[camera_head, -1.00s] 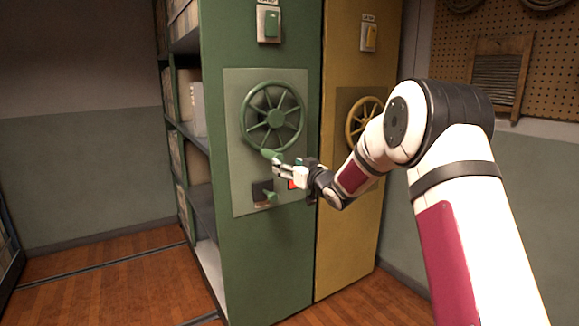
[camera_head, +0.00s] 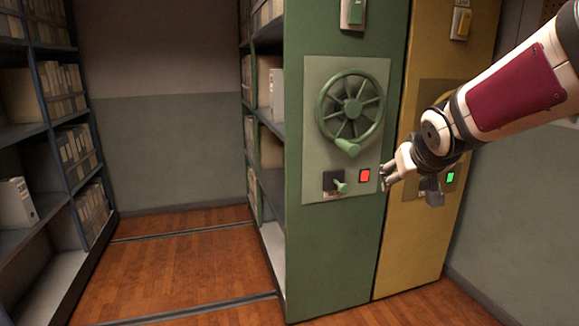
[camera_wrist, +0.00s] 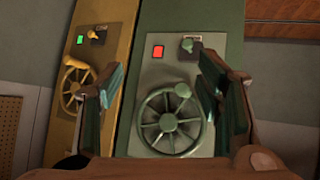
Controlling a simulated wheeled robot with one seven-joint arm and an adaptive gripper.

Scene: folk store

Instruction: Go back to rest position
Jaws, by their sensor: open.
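My gripper (camera_head: 387,178) is open and empty, in front of the seam between the green and yellow shelf ends. In the wrist view its two fingers (camera_wrist: 160,92) stand wide apart, with the green panel between and beyond them. The green handwheel (camera_head: 352,107) with its knob is left of and above my gripper, apart from it. It also shows in the wrist view (camera_wrist: 168,123). Below it are a green lever (camera_head: 340,186) and a lit red square (camera_head: 364,175). My arm reaches in from the right edge.
The green shelf end (camera_head: 335,270) and yellow shelf end (camera_head: 415,250) stand close in front. The yellow one has a lit green square (camera_head: 450,177). Shelves with boxes (camera_head: 80,150) line the left. An open wooden aisle with floor rails (camera_head: 180,232) lies between.

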